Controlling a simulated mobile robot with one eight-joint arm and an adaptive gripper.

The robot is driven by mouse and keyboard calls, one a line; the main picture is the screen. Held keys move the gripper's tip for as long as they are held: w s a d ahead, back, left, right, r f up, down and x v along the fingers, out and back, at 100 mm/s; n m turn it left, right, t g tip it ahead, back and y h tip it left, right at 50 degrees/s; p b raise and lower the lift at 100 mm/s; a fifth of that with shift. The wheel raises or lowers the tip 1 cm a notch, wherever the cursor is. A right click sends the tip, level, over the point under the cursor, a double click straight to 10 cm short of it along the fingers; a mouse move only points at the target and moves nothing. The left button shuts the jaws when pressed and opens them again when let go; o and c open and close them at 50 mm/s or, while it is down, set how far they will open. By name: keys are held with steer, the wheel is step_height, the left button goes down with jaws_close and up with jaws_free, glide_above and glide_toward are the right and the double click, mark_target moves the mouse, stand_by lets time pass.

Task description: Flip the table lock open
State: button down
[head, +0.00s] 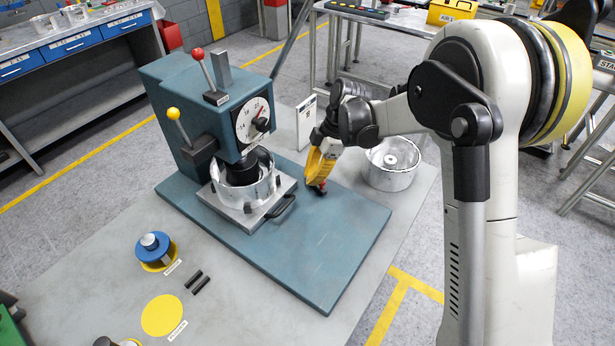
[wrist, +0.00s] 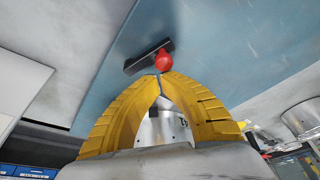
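The table lock looks to be a short black lever with a red ball knob, on the blue base plate (head: 335,245). In the wrist view the black lever (wrist: 147,57) lies flat on blue, with its red knob (wrist: 164,62) right at my fingertips. My yellow gripper (head: 318,186) points down at the lock, right of the press, and hides part of it in the head view. In the wrist view its two fingers (wrist: 164,76) come together at the tips, against or just behind the knob. I cannot tell whether they touch or pinch it.
The press (head: 165,90) with red and yellow knobbed levers stands left of my gripper. A metal drum sits on its square table, which has a black handle (head: 281,206). An open metal drum (head: 390,165) stands right of my gripper. The plate's front is clear.

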steer(key=shift+w+d, duration=0.1)
steer(key=shift+d, duration=0.25)
steer(key=shift+w+d, duration=0.1)
steer(key=shift+d, duration=0.15)
stand_by(0.6)
